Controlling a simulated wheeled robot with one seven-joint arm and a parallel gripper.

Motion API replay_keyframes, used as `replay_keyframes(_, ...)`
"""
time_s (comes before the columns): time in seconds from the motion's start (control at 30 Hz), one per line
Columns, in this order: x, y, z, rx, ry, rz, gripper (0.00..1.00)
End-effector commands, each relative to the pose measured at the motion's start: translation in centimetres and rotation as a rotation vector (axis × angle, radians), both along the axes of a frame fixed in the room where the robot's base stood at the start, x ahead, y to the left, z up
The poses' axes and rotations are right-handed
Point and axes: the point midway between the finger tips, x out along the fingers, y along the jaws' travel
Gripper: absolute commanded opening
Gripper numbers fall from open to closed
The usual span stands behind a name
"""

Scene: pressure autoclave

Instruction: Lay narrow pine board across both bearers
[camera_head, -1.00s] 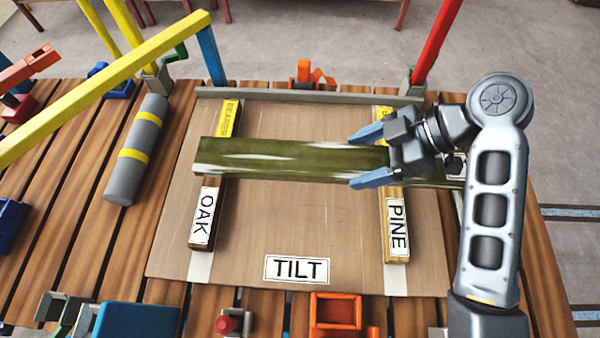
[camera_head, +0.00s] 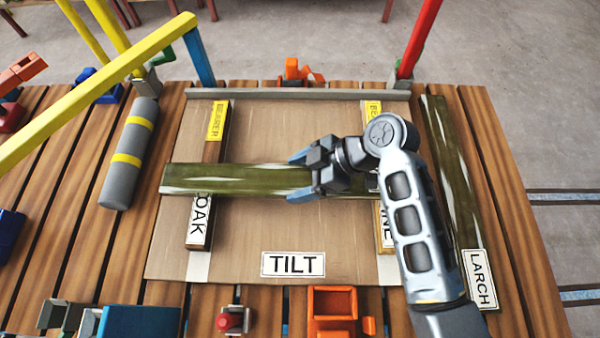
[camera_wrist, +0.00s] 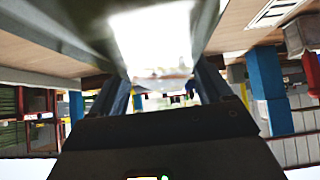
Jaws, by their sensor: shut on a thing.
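My gripper (camera_head: 299,176) is shut on a long greenish, glossy board (camera_head: 230,180), near the middle of its visible length. The board lies crosswise over the left bearer (camera_head: 198,227), labelled OAK, and reaches toward the right bearer (camera_head: 374,110), labelled PINE. My arm hides the board's right part and much of the right bearer, and I see no readable label on the board. I cannot tell whether the board touches the bearers or hangs just above. In the wrist view the board (camera_wrist: 75,25) is blurred and bright with glare between my fingers.
A second greenish board (camera_head: 455,180) labelled LARCH lies lengthwise at the right of the slatted table. A TILT sign (camera_head: 293,264) lies on the brown panel. A grey cylinder (camera_head: 128,155) with yellow bands and a yellow bar (camera_head: 100,88) are at left. A red post (camera_head: 418,40) stands behind.

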Motion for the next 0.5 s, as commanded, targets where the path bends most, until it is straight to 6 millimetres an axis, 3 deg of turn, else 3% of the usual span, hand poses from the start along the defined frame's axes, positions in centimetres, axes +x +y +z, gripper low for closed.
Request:
replay_keyframes(0.4,0.03,0.01,-0.52,0.001,-0.001,0.0,0.26)
replay_keyframes(0.43,-0.01,-0.01,-0.47,0.0,0.0,0.0,0.82)
replay_keyframes(0.5,-0.02,-0.01,-0.44,0.0,0.0,0.0,0.88)
